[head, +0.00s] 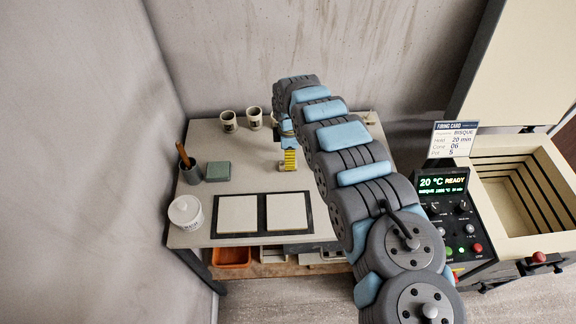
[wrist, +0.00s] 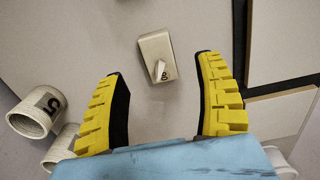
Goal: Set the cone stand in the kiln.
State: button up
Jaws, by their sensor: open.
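The cone stand (wrist: 155,50), a small beige block with a pale pointed cone and a dark mark, is on the table in the wrist view. My gripper (wrist: 160,68) is open, its yellow fingers spread to either side below the stand in the picture, with nothing between them.
Two cups (head: 228,121) stand at the table's back; a numbered cup (wrist: 38,110) shows in the wrist view. Two pale slabs (head: 239,215) lie at the front, a white jar (head: 186,212) at left. The control panel (head: 450,210) and firing card (head: 453,138) stand beside the kiln.

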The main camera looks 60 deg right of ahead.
jog(key=shift+w+f+b, duration=0.2)
jog(key=shift+f+b, duration=0.35)
jog(key=shift+f, duration=2)
jog(key=shift+c, duration=0.3)
grip_shut()
